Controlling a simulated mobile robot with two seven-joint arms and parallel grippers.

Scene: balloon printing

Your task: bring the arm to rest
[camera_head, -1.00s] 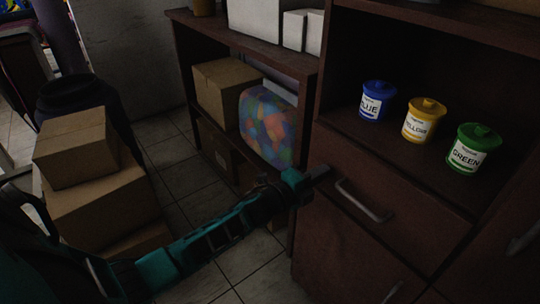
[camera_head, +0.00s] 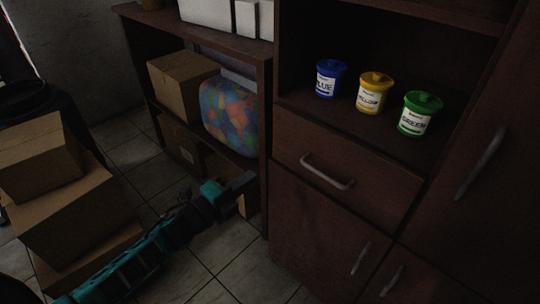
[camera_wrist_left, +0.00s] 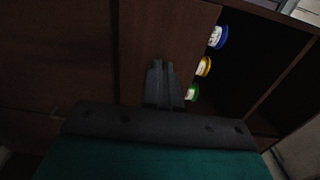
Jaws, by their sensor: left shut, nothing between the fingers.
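My left gripper (camera_head: 240,184) reaches in from the lower left in the head view. It is shut and empty, in front of the lower shelf and left of the drawer with its handle (camera_head: 328,172). In the left wrist view the closed fingers (camera_wrist_left: 163,84) point toward the dark wooden cabinet front, and nothing is between them. My right gripper is in neither view.
Blue (camera_head: 330,78), yellow (camera_head: 373,93) and green (camera_head: 418,113) labelled jars stand in the cabinet's open compartment. A colourful patterned bundle (camera_head: 228,116) and a cardboard box (camera_head: 181,84) sit on the shelf. Stacked boxes (camera_head: 62,205) stand at left. Tiled floor (camera_head: 225,255) shows below.

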